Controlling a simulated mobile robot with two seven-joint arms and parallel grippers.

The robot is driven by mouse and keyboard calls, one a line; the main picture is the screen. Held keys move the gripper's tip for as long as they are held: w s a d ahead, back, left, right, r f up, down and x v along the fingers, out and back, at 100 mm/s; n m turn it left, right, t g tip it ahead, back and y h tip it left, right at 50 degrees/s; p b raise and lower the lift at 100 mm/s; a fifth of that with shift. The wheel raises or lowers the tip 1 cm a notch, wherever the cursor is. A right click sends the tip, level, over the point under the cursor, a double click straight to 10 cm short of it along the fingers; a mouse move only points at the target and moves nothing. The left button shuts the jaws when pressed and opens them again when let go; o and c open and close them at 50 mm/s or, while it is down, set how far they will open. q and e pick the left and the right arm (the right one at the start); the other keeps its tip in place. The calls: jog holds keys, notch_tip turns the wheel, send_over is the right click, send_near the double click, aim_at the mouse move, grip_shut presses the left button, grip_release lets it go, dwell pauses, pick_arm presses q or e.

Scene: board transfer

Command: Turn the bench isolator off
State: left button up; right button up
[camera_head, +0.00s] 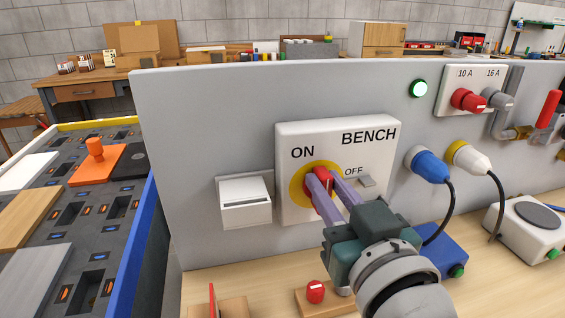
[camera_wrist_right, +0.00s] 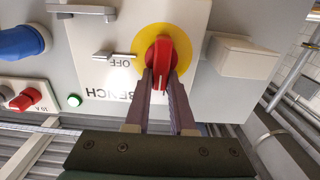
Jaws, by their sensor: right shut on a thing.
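The bench isolator is a white box (camera_head: 362,143) marked BENCH, ON and OFF, fixed on a grey upright panel. Its red handle (camera_head: 326,196) sits on a yellow disc (camera_head: 296,183). In the right wrist view, the handle (camera_wrist_right: 158,62) stands roughly upright, across from the OFF mark at its side. ON is hidden there; in the head view, ON is above the disc and OFF to its right. My right gripper (camera_head: 330,192) has its two purple fingers closed on the handle, one on each side. A green lamp (camera_head: 418,88) on the panel is lit. My left gripper is not in view.
A small grey hasp (camera_head: 367,181) sits beside OFF. A white box (camera_head: 244,201) juts out left of the isolator. Blue (camera_head: 430,165) and white-yellow (camera_head: 470,158) plugs with cables are at right. A red selector knob (camera_head: 468,100) is at upper right.

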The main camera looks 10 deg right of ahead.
grip_shut()
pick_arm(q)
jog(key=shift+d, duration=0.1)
